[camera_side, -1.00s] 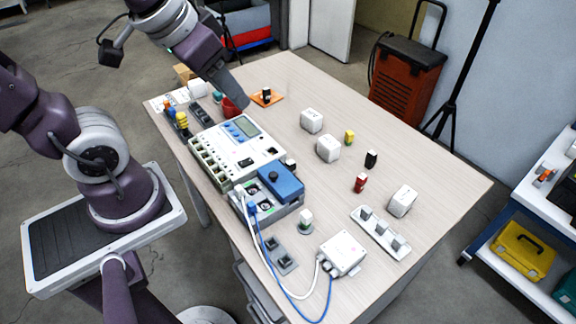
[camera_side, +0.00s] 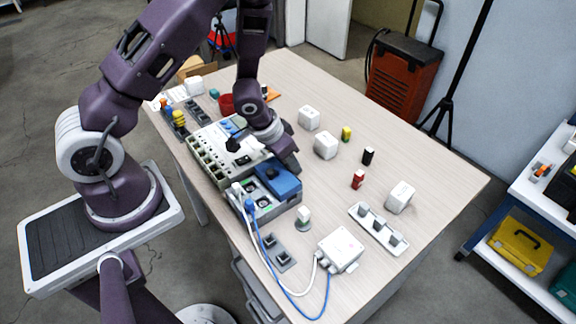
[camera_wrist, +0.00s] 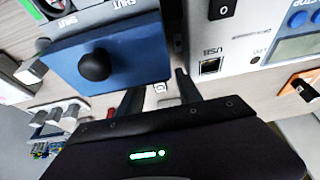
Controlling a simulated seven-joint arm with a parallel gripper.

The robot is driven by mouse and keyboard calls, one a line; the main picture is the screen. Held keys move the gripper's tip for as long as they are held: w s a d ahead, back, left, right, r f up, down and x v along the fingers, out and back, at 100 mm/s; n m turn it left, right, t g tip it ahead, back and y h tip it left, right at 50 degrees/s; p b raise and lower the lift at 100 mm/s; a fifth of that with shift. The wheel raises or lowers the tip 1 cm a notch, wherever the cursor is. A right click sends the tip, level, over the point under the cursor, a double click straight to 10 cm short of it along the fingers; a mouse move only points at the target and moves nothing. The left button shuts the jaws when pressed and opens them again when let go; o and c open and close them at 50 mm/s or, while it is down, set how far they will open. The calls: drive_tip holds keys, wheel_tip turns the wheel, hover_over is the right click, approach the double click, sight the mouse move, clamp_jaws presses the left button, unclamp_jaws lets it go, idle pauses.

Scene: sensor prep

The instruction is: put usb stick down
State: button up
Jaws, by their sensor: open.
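My gripper (camera_side: 291,165) is low beside the blue-lidded box (camera_side: 279,179), near the corner of the white-and-grey meter (camera_side: 205,160). In the wrist view its two dark fingers (camera_wrist: 160,90) are apart. A small pale piece with a dark mark (camera_wrist: 160,87) shows between the fingers; it may be the usb stick, but most of it is hidden and I cannot tell whether the fingers touch it. The blue lid with a black knob (camera_wrist: 95,66) is left of the fingers. The meter's socket marked USB (camera_wrist: 210,66) is to their upper right and looks empty.
White cubes (camera_side: 325,145) and small yellow (camera_side: 347,134), black (camera_side: 368,156) and red (camera_side: 358,179) pieces stand on the table to the right. A white junction box (camera_side: 341,249) with cables is at the front. An orange pad (camera_wrist: 283,92) lies beyond the meter.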

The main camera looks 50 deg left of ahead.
drive_tip(key=shift+f, duration=0.1)
clamp_jaws()
drive_tip(key=shift+w, duration=0.1)
drive_tip(key=shift+r, duration=0.25)
wheel_tip(320, 180, up, 8)
drive_tip(key=shift+r, duration=0.1)
drive_tip(key=w+a+r+n+y, duration=0.1)
drive_tip(key=w+a+n, duration=0.3)
drive_tip(key=a, duration=0.7)
drive_tip(key=w+a+n+g+y, duration=0.1)
drive_tip(key=w+a+n, duration=0.1)
drive_tip(key=w+a, duration=0.7)
drive_tip(key=w+a+r+n+y, duration=0.1)
drive_tip(key=w+a+n, duration=0.2)
drive_tip(key=a, duration=1)
wheel_tip(320, 180, down, 10)
drive_tip(key=shift+d+r, duration=0.1)
drive_tip(key=shift+d, duration=0.05)
